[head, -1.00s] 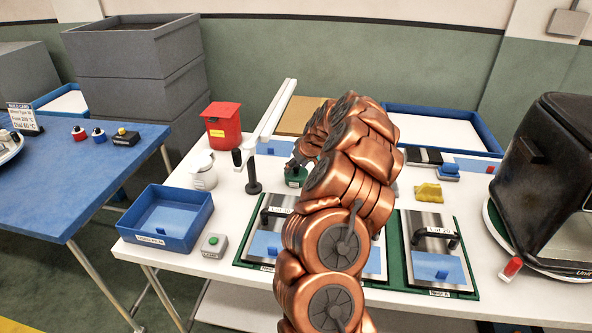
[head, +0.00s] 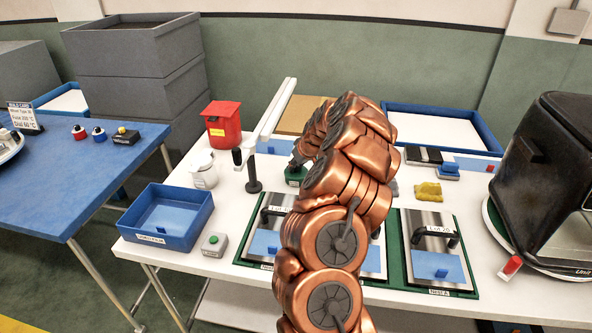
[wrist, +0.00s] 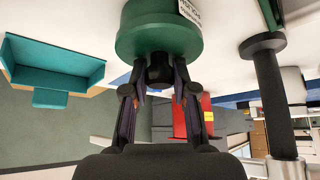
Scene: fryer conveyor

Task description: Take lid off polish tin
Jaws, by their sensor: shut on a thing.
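The polish tin (head: 296,177) is green and stands on the white table behind the lidded nests, partly hidden by my arm in the head view. In the wrist view the tin (wrist: 158,36) fills the top middle, with a white label and a black knob (wrist: 160,72) on its lid. My gripper (wrist: 160,88) is shut on this knob, one finger at each side. I see no clear gap between lid and tin. In the head view my gripper (head: 297,160) is small and mostly covered by my arm.
A black upright post (head: 253,178) and a white pot (head: 203,170) stand left of the tin. A red bin (head: 222,125) is behind them. A blue tray (head: 167,217) is at the front left, a yellow sponge (head: 428,191) and dark fryer (head: 545,185) at the right.

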